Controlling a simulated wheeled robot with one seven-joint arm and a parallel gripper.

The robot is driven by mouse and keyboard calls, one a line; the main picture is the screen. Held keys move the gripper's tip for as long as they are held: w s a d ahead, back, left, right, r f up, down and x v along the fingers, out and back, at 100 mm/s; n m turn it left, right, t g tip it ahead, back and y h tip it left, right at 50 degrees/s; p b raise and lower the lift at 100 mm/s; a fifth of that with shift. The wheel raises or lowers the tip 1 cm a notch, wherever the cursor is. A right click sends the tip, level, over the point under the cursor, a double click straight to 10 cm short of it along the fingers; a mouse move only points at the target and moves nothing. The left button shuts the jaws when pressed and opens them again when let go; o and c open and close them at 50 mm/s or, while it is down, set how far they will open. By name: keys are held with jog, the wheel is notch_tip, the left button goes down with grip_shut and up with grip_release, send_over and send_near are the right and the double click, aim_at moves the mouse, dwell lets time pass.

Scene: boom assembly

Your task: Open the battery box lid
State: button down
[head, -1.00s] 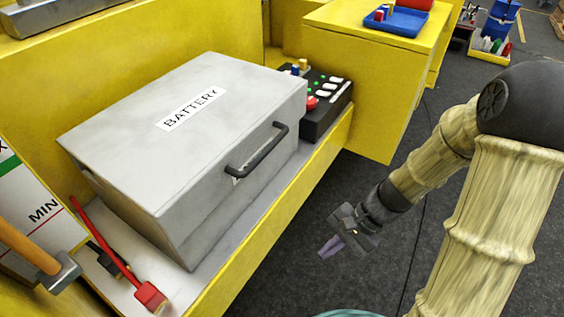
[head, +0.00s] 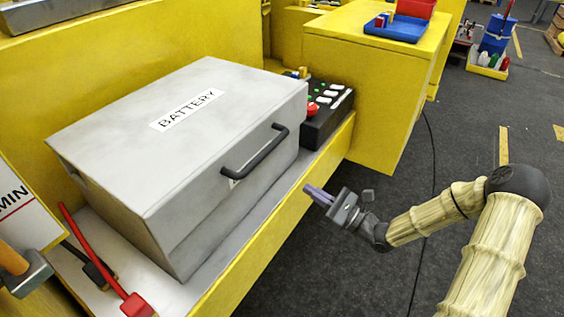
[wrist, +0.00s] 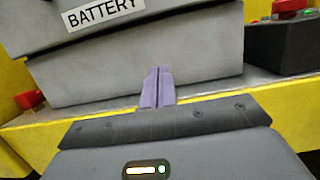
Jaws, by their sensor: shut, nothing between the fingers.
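The grey battery box (head: 215,215) stands on a yellow shelf, its lid (head: 130,130) down and labelled BATTERY. A dark bar handle (head: 256,155) is fixed on the lid's front side. My gripper (head: 308,189) is in front of the shelf edge, to the right of and below the handle, apart from the box. Its purple fingers are together and hold nothing. In the wrist view my gripper (wrist: 158,88) points at the lower front of the box (wrist: 100,80); the handle is not seen there.
A black control box (head: 325,115) with a red button stands right of the battery box. A red-ended cable (head: 100,265) and a hammer (head: 25,275) lie at the left. A yellow cabinet (head: 375,95) bears a blue tray (head: 397,28).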

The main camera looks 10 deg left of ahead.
jog(key=p+x, duration=0.3)
jog(key=x, duration=0.6)
jog(key=shift+a+r, duration=0.2)
jog(key=shift+a, duration=0.15)
notch_tip(320, 180, up, 4)
jog(key=shift+w+a+f+p, duration=0.1)
jog(key=shift+w+a+p, duration=0.1)
jog(key=shift+p, duration=0.85)
